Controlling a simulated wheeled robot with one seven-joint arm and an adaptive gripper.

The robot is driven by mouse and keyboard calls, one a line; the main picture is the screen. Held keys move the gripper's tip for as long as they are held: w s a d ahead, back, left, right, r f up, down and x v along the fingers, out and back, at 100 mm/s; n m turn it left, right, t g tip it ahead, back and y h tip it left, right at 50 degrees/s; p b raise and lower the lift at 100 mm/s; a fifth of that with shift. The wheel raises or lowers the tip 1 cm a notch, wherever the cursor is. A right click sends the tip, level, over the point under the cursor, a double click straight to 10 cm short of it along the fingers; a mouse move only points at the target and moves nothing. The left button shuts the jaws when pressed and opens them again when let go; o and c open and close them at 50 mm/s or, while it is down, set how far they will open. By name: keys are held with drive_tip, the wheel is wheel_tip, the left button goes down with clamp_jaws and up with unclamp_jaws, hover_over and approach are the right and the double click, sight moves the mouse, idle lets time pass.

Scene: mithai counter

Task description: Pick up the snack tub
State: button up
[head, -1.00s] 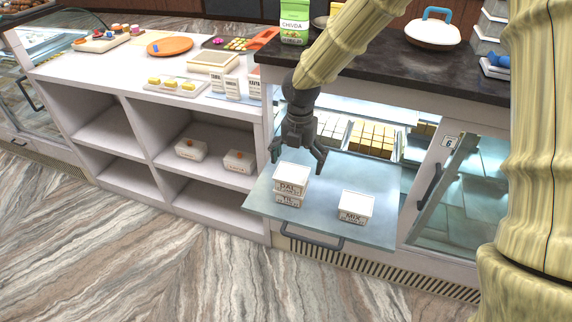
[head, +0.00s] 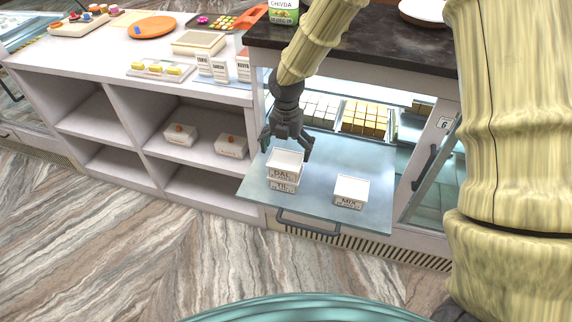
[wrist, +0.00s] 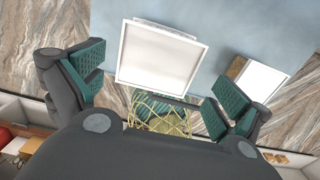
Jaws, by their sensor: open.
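Two white snack tubs stand stacked on the open fold-down glass door (head: 318,205); the upper tub (head: 284,163) is labelled DAL and the lower tub (head: 284,186) sits under it. A separate white tub (head: 350,191) stands to their right on the same door. My gripper (head: 287,151) is open, pointing down just above and behind the stack in the head view. In the wrist view my gripper (wrist: 155,98) has its green-padded fingers wide apart. The upper tub's white lid (wrist: 160,57) lies between and ahead of them, and the separate tub (wrist: 262,80) shows at right.
Trays of sweets (head: 365,117) fill the lit case behind the door. A dark countertop (head: 385,55) overhangs it. White shelves at left hold two small boxes (head: 181,134). A handle (head: 309,226) runs along the door's front edge.

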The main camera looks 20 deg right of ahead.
sight(286, 160)
drive_tip(key=shift+w+f+p, duration=0.1)
drive_tip(key=shift+f+p, duration=0.7)
drive_tip(key=shift+f, duration=1.55)
drive_tip(key=c, duration=0.9)
